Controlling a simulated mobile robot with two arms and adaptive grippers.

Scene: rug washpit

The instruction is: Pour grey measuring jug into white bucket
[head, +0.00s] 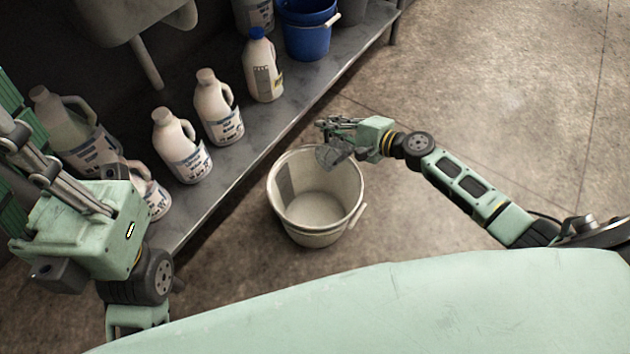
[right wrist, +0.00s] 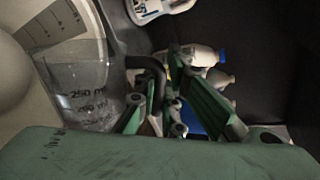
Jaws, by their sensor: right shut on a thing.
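The white bucket (head: 318,236) stands upright on the floor in the middle of the head view. The small grey measuring jug (head: 331,158) is tipped over the bucket's far rim. In the right wrist view the see-through jug (right wrist: 85,72) shows volume marks and a dark handle (right wrist: 152,68). My right gripper (head: 335,126) is shut on the jug, at its handle. I cannot tell whether anything is flowing from the jug. My left gripper (head: 14,140) is at the left edge, away from bucket and jug; its fingertips are unclear.
A grey shelf (head: 290,115) runs along the left of the bucket, with several white bottles (head: 218,108) and a blue bucket (head: 308,38). A grey sink-like basin (head: 120,15) hangs at the top left. The concrete floor (head: 500,90) at the right is clear.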

